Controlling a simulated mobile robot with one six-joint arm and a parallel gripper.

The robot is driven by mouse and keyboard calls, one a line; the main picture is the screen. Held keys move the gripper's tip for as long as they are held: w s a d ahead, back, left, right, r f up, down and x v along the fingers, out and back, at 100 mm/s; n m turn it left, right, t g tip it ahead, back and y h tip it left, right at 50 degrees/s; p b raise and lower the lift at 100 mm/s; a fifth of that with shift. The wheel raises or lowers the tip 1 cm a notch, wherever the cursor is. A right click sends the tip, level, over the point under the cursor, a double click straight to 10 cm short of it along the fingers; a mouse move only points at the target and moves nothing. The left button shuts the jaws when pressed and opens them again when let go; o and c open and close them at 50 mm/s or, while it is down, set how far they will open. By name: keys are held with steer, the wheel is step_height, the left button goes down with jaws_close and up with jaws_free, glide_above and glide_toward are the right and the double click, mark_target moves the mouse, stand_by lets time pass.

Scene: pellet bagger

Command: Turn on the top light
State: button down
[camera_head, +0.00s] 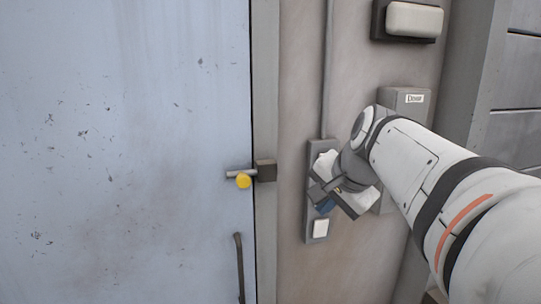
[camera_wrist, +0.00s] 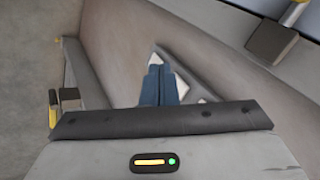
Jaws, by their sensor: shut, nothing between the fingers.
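A narrow grey switch panel (camera_head: 312,232) is fixed to the wall right of the door frame. Its white upper switch (camera_head: 325,160) shows partly behind my wrist, and a white lower switch (camera_head: 320,228) is in clear view. The panel's middle is hidden by my gripper (camera_head: 325,206). In the wrist view my gripper's blue fingers (camera_wrist: 160,70) are together and empty, pointing at the panel, with white switch surfaces around their tips. I cannot tell whether they touch. A pale wall lamp (camera_head: 414,19) in a dark frame is at the top right; I see no clear glow.
A blue-grey door (camera_head: 120,150) fills the left, with a yellow-knobbed latch (camera_head: 243,181) and a dark handle (camera_head: 239,268). A grey labelled box (camera_head: 410,101) is on the wall behind my arm. A conduit (camera_head: 327,70) runs up from the panel.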

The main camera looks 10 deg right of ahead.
steer(key=w+d+r+m+t, duration=0.2)
steer(key=d+r+m, duration=0.4)
steer(key=r, duration=0.5)
steer(key=shift+w+d+t+h, duration=0.3)
steer(key=shift+w+d+t, duration=0.1)
steer(key=shift+d, duration=0.4)
steer(key=w+r+p+x, duration=0.1)
steer(key=r+p+x, duration=0.1)
steer(key=x, duration=1)
steer(key=shift+w+f, duration=0.15)
steer(key=shift+w, duration=0.5)
